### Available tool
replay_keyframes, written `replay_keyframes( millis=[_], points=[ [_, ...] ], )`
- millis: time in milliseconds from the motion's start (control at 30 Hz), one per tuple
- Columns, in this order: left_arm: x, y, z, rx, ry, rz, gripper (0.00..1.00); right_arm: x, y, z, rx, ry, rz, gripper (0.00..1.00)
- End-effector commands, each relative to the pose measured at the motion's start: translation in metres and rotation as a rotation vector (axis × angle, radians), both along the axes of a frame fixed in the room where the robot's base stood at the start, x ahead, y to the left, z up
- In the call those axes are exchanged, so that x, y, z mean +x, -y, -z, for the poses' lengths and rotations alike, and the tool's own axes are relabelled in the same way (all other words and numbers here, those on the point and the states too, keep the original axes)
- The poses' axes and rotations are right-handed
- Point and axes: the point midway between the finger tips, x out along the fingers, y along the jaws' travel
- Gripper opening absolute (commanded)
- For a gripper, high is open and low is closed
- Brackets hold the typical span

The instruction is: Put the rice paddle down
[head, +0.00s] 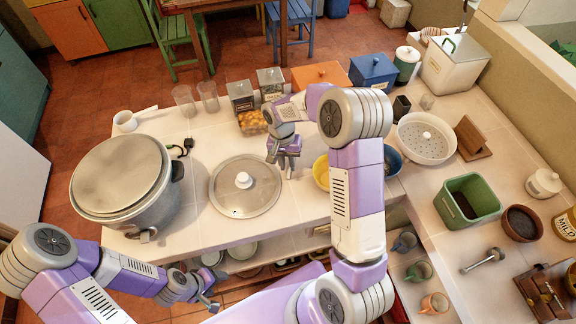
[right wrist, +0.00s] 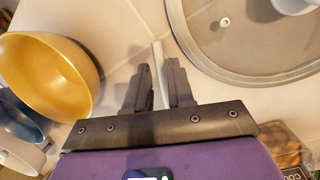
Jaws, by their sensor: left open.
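A pale, thin strip, which looks like the rice paddle (right wrist: 158,72), stands between the fingers of my right gripper (right wrist: 160,85) in the right wrist view. The fingers close on it from both sides; most of it is hidden. In the head view my right gripper (head: 284,160) points down over the white counter (head: 215,137), just right of the glass lid (head: 262,201). My left gripper (head: 208,298) is low at the front, below the counter edge, open and empty.
A big lidded pot (head: 122,178) stands left of the glass lid. A yellow bowl (right wrist: 45,75) and a blue bowl (head: 392,160) stand right of my right gripper in the head view. Jars and boxes line the back edge.

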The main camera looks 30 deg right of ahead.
Motion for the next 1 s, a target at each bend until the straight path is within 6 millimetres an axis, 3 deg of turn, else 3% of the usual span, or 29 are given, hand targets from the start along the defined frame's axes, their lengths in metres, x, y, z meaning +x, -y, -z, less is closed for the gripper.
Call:
replay_keyframes(
  millis=[200,433,600,1000],
  points=[
    [0.000,0.000,-0.006,0.000,0.000,0.000,0.62,0.009,-0.002,-0.051,0.000,0.006,0.000,0.23],
    [0.000,0.000,-0.010,0.000,0.000,0.000,0.62,0.015,-0.003,-0.089,0.000,0.003,0.001,0.23],
    [0.000,0.000,-0.011,0.000,0.000,0.000,0.62,0.017,-0.003,-0.099,0.001,0.001,0.000,0.23],
    [0.000,0.000,-0.011,0.000,0.000,0.000,0.62,0.017,-0.003,-0.100,0.001,0.001,0.000,0.23]
  ],
)
